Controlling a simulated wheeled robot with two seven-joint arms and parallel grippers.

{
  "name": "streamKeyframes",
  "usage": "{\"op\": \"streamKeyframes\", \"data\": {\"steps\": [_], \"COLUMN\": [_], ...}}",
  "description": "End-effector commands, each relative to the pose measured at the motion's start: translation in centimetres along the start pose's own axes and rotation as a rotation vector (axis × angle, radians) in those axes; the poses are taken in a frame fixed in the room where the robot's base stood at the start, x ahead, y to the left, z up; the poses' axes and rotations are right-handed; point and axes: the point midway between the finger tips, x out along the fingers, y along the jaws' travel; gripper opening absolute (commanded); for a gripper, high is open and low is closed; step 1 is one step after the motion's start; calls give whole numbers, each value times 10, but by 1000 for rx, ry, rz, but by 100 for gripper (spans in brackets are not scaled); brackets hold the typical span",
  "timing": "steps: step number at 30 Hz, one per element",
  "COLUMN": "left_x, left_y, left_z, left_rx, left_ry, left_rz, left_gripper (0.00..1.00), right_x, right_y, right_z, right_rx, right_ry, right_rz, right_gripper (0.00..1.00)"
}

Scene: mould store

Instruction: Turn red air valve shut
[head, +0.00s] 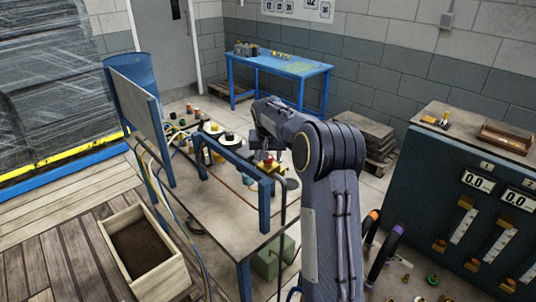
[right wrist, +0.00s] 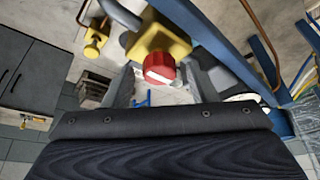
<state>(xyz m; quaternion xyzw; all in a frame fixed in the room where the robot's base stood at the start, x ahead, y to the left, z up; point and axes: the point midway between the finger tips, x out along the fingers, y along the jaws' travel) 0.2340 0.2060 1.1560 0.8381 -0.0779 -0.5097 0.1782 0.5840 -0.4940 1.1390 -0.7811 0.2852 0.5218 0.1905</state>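The red air valve knob (head: 268,160) sits on a yellow valve body (head: 265,168) at the blue-framed bench in the middle of the head view. In the right wrist view the round red knob (right wrist: 159,68) shows on the yellow body (right wrist: 165,40), with a grey pipe at its left. My right gripper (right wrist: 160,76) is open, with one finger on each side of the knob and a gap between each finger and the knob. In the head view my right gripper (head: 268,147) is small and partly hidden by my arm. My left gripper is in neither view.
A blue frame (head: 235,152) with hoses stands around the valve bench (head: 236,222). A wooden box (head: 165,277) is on the floor at left. A dark cabinet with gauges (head: 455,195) stands at right. A blue table (head: 290,65) stands behind.

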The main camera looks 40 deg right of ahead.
Motion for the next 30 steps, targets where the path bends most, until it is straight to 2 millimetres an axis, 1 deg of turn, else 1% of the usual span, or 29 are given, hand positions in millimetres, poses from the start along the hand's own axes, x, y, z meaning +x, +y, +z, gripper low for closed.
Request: {"op": "streamKeyframes", "data": {"steps": [1, 9, 10, 20, 26, 30], "left_x": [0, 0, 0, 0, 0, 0], "left_y": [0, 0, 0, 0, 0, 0], "left_z": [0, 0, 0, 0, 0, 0], "left_rx": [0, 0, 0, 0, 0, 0], "left_ry": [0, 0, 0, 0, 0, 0], "left_rz": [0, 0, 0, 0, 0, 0], "left_gripper": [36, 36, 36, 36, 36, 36], "right_x": [0, 0, 0, 0, 0, 0], "right_y": [0, 0, 0, -1, -2, -3], "right_z": [0, 0, 0, 0, 0, 0], "right_rx": [0, 0, 0, 49, 161, 273], "right_ry": [0, 0, 0, -1, 0, 0], "right_rz": [0, 0, 0, 22, 68, 116], "right_gripper": [45, 10, 9, 9, 9, 9]}}
